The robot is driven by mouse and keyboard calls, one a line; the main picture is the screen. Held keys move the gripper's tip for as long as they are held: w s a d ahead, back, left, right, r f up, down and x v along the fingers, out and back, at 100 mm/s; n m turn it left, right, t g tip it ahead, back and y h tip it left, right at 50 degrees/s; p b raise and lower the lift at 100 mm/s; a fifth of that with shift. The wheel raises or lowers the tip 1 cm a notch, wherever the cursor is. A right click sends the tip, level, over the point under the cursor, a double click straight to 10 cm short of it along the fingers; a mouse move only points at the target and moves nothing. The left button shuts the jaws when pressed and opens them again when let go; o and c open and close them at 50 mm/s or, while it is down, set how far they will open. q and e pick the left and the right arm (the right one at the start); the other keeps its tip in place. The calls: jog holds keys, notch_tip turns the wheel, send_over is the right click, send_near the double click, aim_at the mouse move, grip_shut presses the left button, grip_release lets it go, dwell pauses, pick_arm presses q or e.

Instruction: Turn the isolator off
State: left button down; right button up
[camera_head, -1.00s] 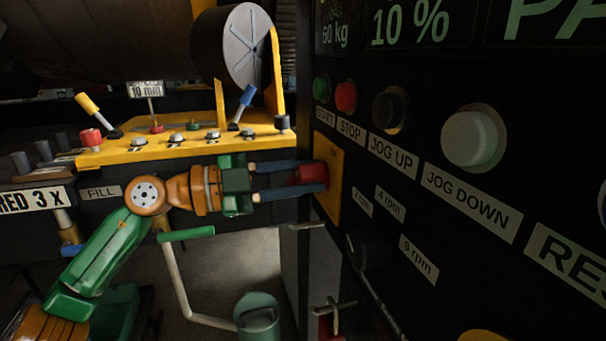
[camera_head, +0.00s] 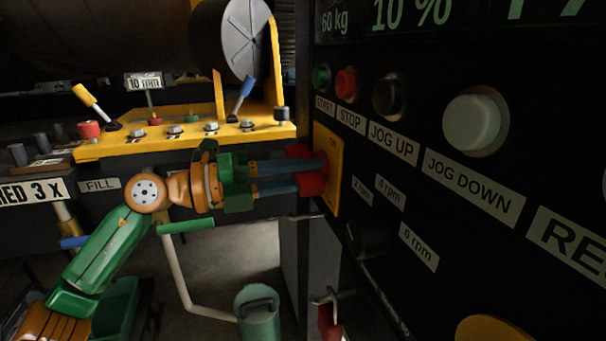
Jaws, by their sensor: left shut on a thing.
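The isolator is a red handle (camera_head: 311,184) on a yellow plate (camera_head: 329,167) on the left edge of the dark control panel. The word ON shows at the top of the plate. My left gripper (camera_head: 300,176) comes in from the left and is shut on the red handle, with one blue-grey finger above the other. The fingers cover the handle's middle; red shows above and below them. The gripper's green body looks tilted. My right gripper is not in view.
The panel has green START (camera_head: 321,77), red STOP (camera_head: 346,83), black JOG UP (camera_head: 390,95) and white JOG DOWN (camera_head: 474,121) buttons. A speed knob (camera_head: 370,239) sits below. A red padlock (camera_head: 329,320) hangs lower.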

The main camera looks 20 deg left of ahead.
aim_at(293, 177)
pick_arm(q)
jog(key=m, duration=0.2)
jog(key=m+b, duration=0.1)
jog(key=m, duration=0.2)
jog(key=shift+w+a+f+m, duration=0.1)
jog(key=shift+f+m, duration=0.1)
jog(key=shift+m, duration=0.1)
dwell(0.4)
jog(key=c, duration=0.6)
grip_release()
jog(key=shift+w, duration=0.1)
jog(key=shift+c, duration=0.2)
jog(key=b+v, duration=0.3)
jog(key=v, duration=0.4)
jog(key=shift+f+b, duration=0.15)
jog(key=shift+b, duration=0.15)
jog(key=shift+a, duration=0.1)
